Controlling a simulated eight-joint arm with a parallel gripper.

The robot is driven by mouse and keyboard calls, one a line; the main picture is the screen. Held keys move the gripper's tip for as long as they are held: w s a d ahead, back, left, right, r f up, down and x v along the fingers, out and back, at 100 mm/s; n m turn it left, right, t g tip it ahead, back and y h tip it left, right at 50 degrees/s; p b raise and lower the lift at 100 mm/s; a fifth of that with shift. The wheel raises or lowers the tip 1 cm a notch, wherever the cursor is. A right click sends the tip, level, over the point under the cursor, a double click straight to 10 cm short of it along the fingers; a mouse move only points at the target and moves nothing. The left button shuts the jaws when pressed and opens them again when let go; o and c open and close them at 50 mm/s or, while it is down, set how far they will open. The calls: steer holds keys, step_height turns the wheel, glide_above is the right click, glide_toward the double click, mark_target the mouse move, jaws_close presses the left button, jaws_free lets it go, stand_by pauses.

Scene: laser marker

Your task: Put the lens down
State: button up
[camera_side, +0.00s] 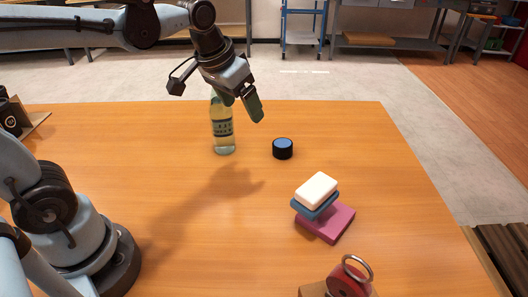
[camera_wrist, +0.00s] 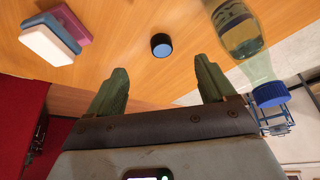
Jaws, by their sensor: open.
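The lens is a short black cylinder with a blue-grey top (camera_side: 283,149), upright on the wooden table to the right of the bottle. It also shows in the wrist view (camera_wrist: 161,45), beyond and between my fingertips. My gripper (camera_side: 240,104) is above the table, up and to the left of the lens in the side view. In the wrist view its two green fingers (camera_wrist: 161,80) are spread apart with nothing between them. The lens is clear of the fingers.
A bottle (camera_side: 222,130) with a blue cap (camera_wrist: 270,94) stands close to my gripper. A white block (camera_side: 316,188) rests on blue and pink blocks (camera_side: 327,224). A red ringed object (camera_side: 348,281) is at the front edge. The table (camera_side: 390,160) is clear right of the lens.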

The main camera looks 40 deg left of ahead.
steer(key=s+f+t, duration=0.2)
steer(key=s+f, duration=0.2)
steer(key=s, duration=0.3)
steer(key=shift+s+a+t, duration=0.15)
steer(key=shift+s+t, duration=0.15)
stand_by(1.0)
